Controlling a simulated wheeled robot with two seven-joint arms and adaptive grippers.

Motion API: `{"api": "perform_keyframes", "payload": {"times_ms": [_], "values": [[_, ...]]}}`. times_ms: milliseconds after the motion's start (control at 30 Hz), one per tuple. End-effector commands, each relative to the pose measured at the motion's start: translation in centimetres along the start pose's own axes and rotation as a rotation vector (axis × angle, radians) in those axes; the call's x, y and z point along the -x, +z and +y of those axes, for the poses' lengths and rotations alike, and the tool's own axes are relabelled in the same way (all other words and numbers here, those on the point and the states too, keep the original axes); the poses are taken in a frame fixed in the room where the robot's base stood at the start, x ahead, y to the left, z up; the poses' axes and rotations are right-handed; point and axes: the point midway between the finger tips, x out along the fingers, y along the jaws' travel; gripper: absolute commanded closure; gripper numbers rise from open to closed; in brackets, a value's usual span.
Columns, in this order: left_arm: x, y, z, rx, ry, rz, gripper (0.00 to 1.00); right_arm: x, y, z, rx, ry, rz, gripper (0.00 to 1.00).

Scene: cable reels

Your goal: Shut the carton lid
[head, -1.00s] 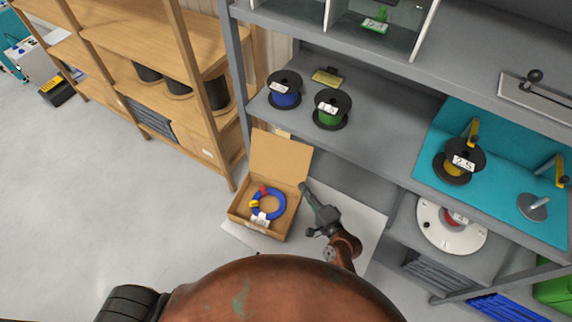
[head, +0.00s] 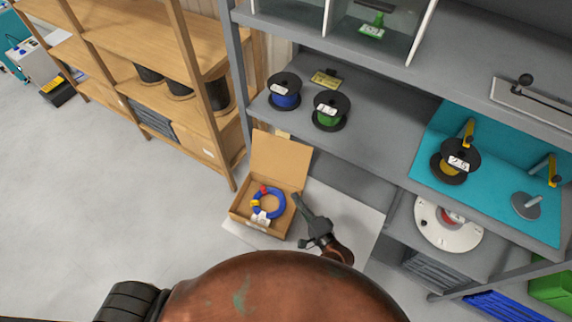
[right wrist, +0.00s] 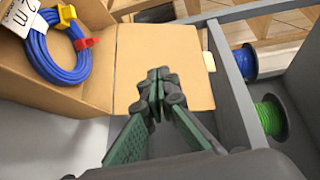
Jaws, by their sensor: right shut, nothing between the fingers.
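The open carton (head: 245,217) stands on a pale board in the head view, with a coil of blue cable (head: 278,209) inside. Its lid (head: 280,158) stands up at the far side, tilted back. The lid (right wrist: 178,48) also shows in the right wrist view, beyond my fingertips. My right gripper (head: 298,199) is just right of the carton, shut and empty. In the right wrist view the right gripper (right wrist: 157,92) overlaps the lid's near edge; whether it touches cannot be told. My left gripper is not in view.
A grey shelf (head: 385,128) stands behind and right of the carton, with a blue reel (head: 285,95) and a green reel (head: 329,113) on it. A wooden rack (head: 196,130) stands at the left. The floor (head: 100,210) left of the carton is clear.

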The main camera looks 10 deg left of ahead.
Motion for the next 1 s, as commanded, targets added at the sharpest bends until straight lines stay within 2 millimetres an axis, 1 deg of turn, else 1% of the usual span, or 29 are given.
{"api": "perform_keyframes", "payload": {"times_ms": [167, 800, 1000], "values": [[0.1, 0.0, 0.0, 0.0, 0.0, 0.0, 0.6, 0.2, 0.0, 0.0, 0.001, 0.001, 0.0, 1.0], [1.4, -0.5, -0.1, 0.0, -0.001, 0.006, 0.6, 6.2, 0.0, 0.0, 0.0, 0.002, -0.001, 1.0], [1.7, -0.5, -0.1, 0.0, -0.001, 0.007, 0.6, 7.8, 0.0, 0.0, 0.001, 0.001, -0.001, 1.0]]}}
